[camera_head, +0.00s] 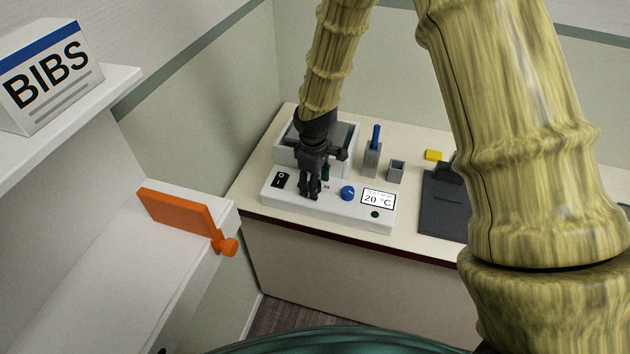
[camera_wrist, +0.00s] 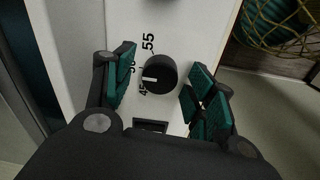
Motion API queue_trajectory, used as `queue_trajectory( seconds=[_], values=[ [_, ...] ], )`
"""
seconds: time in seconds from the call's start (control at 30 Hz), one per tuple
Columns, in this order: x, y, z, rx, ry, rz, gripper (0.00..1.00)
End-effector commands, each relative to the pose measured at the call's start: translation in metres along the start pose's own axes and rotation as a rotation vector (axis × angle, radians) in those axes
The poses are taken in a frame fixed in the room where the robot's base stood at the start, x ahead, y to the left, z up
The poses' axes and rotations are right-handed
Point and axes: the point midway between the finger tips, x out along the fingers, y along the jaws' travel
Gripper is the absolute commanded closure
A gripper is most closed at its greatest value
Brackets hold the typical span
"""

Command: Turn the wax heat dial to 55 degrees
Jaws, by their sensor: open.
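The heat dial (camera_wrist: 160,73) is a round black knob with a white pointer mark. In the wrist view the pointer faces left, nearest the printed 45; 50 is partly covered by a finger, and 55 is above. My gripper (camera_wrist: 158,88) is open, with one green-padded finger on each side of the dial and gaps to it. In the head view my gripper (camera_head: 310,193) is over the white control panel (camera_head: 330,208) and hides the dial. The panel display (camera_head: 378,199) reads 20 °C.
A blue knob (camera_head: 348,193) and a small dark green button (camera_head: 375,214) are right of my gripper on the panel. A black rocker switch (camera_head: 281,180) is to the left. Behind stands a grey-white basin (camera_head: 287,157). Holders, one with a blue-handled tool (camera_head: 376,137), stand right.

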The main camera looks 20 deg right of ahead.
Motion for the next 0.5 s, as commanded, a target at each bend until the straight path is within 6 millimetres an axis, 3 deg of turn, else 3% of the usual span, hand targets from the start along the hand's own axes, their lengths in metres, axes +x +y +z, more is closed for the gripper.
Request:
queue_trajectory(
  seconds=[0.03,0.27,0.5],
  values=[
    [-0.0001,0.0,0.0,0.0,0.0,0.0,0.46],
    [-0.0002,0.0,0.0001,0.0,0.0,0.0,0.88],
    [-0.0001,0.0001,0.0003,0.01,-0.001,0.0,0.9]
  ],
)
